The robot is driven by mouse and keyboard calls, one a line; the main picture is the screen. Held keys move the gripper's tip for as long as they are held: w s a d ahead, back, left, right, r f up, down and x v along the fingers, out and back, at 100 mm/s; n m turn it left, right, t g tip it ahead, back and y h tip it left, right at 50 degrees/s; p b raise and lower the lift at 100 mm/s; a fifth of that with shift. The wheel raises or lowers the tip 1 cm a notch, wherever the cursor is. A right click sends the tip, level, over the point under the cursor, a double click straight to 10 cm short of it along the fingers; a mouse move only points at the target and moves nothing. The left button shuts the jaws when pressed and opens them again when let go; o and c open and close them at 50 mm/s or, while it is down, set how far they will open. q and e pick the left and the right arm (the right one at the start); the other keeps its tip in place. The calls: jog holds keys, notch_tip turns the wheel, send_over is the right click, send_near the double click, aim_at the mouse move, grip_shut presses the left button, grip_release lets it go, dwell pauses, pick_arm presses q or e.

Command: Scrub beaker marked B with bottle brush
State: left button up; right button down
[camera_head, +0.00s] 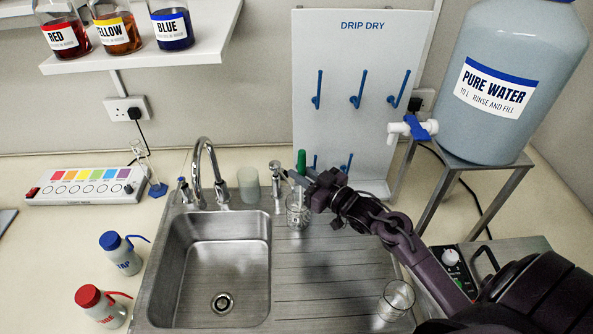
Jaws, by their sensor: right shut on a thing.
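My right gripper (303,179) reaches in from the right and is shut on the green-handled bottle brush (301,160), which it holds roughly upright. Below it a glass beaker (297,214) stands on the drainer just right of the sink basin. The brush's lower end points into this beaker, but the bristles are too small to make out clearly. A second glass beaker (396,300) stands at the drainer's front right, beside my arm. I cannot read a letter on either beaker. My left gripper is out of view.
The sink (222,255) with its tap (209,165) lies left of the drainer. A translucent cup (249,186) stands behind the basin. The drip-dry board (340,100) with blue pegs rises behind. The water carboy (512,90) stands at right. The mid drainer is clear.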

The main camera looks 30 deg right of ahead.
aim_at(299, 161)
jog(key=shift+w+d+f+b, duration=0.2)
jog(key=shift+d+b, duration=0.05)
jog(key=shift+b, duration=0.15)
jog(key=shift+w+a+r, duration=0.15)
jog(key=shift+w+a, duration=0.15)
jog(key=shift+a, duration=0.05)
jog(key=shift+s+r+p, duration=0.1)
jog(key=shift+r+p, duration=1.3)
jog(key=shift+r, duration=0.5)
jog(key=shift+s+r, duration=0.2)
jog(key=shift+r, duration=2.15)
jog(key=shift+s+r, duration=0.15)
jog(key=shift+r, duration=2.15)
